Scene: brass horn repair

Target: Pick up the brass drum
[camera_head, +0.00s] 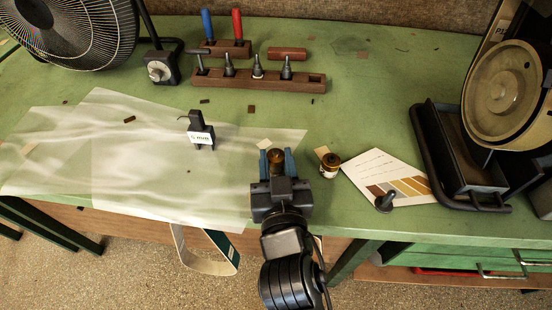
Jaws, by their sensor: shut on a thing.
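My gripper (277,161) is at the front edge of the green bench, with its two blue fingers pointing away from me. It is shut on a small, round, brass-brown piece, which I take to be the brass drum (277,156). Its top shows between the fingers; its lower part is hidden by my gripper. I cannot tell whether it touches the bench or is lifted.
A small jar with a brown lid (330,165) stands close to the right, beside a colour card (385,178). Translucent sheeting (130,160) covers the left front, with a small black-and-white device (201,132) on it. A wooden tool rack (258,80) stands behind.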

